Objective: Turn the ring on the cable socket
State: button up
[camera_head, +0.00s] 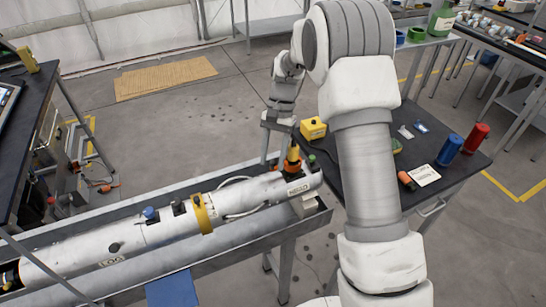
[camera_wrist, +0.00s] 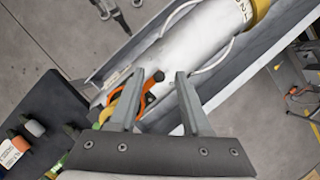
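The cable socket (camera_head: 292,171) sits on the right end of a white cylinder, with a dark base, an orange ring and a yellow upper part. In the wrist view, the orange ring (camera_wrist: 149,88) shows partly between my fingers, and the left finger hides some of it. My gripper (camera_head: 277,155) is beside the socket, pointing down. In the wrist view, my gripper (camera_wrist: 158,76) has its two fingers spread apart. I cannot tell whether a finger touches the ring.
The white cylinder (camera_head: 150,232) with a yellow band lies in a long grey trough (camera_head: 262,236). A dark table (camera_head: 440,190) at the right holds a yellow box (camera_head: 313,128), a blue can (camera_head: 450,150) and a red can (camera_head: 476,137). Open floor lies behind the trough.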

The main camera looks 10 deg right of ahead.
jog(key=v, duration=1.7)
jog(key=shift+w+d+r, duration=0.1)
jog(key=shift+w+r, duration=0.05)
jog(key=s+d+r+n+t+h, duration=0.1)
jog(key=s+r+t, duration=0.1)
jog(key=s+r, duration=0.4)
jog(key=s+d+r+n+t, duration=0.1)
jog(key=s+r+n+t, duration=0.2)
jog(key=s, duration=0.6)
jog(key=s+d+f+t, duration=0.1)
jog(key=s+f+t, duration=0.1)
jog(key=s, duration=0.6)
jog(key=s+d+f+n+t+h, duration=0.1)
jog(key=s+f+t, duration=0.1)
jog(key=s, duration=0.6)
jog(key=shift+d+f+n, duration=0.2)
jog(key=shift+f+n, duration=0.05)
jog(key=shift+n, duration=0.05)
